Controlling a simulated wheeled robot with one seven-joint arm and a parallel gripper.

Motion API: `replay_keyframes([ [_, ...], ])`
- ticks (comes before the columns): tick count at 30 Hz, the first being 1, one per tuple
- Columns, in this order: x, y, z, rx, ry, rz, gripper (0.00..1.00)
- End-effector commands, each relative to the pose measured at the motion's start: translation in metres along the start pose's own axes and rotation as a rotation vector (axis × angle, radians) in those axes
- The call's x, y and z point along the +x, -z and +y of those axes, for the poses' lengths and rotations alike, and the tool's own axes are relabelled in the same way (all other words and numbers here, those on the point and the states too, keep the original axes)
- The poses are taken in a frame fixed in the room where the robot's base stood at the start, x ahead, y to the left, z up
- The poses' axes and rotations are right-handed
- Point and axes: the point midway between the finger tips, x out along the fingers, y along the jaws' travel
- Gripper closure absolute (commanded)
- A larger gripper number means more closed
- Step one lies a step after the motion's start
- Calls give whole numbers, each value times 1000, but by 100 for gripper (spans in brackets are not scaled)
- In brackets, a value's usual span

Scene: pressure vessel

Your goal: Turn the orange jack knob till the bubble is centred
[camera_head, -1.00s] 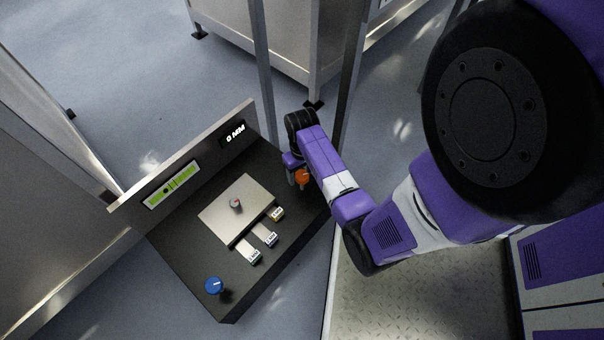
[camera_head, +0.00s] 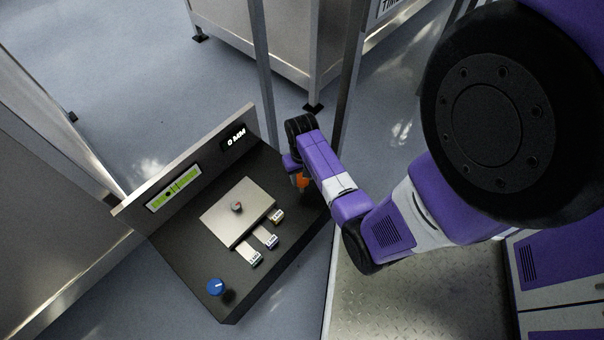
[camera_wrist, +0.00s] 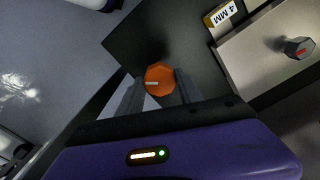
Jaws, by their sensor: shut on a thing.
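The orange jack knob (camera_wrist: 158,74) is faceted with a pale pointer line, at the right end of the dark panel (camera_head: 185,258). My gripper (camera_wrist: 159,88) is shut on it, one finger on each side. In the head view my gripper (camera_head: 297,178) hides most of the knob (camera_head: 302,183). The green level vial (camera_head: 172,193) is on the upright back plate, with dark marks near its middle. The bubble's exact place in it is too small to tell.
A blue knob (camera_head: 215,287) stands at the panel's near left corner. A raised pale plate (camera_head: 222,220) carries a small grey knob (camera_head: 236,207) with a red mark. Several labelled tabs (camera_head: 272,241) lie beside it. A display (camera_head: 236,136) reads 0 MM.

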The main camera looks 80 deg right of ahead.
Motion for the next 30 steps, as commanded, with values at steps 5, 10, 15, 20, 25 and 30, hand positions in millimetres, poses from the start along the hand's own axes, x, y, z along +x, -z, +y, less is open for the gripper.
replay_keyframes([
  [5, -6, 0, -1, 144, 0, -1, 98],
  [10, -5, 0, -1, 306, 0, -1, 98],
  [15, -4, 0, -1, 468, 1, -1, 98],
  [20, -4, 0, -1, 621, 1, -1, 98],
  [25, -3, 1, -1, 778, 2, 0, 98],
  [30, -2, 1, -1, 919, 1, 0, 98],
])
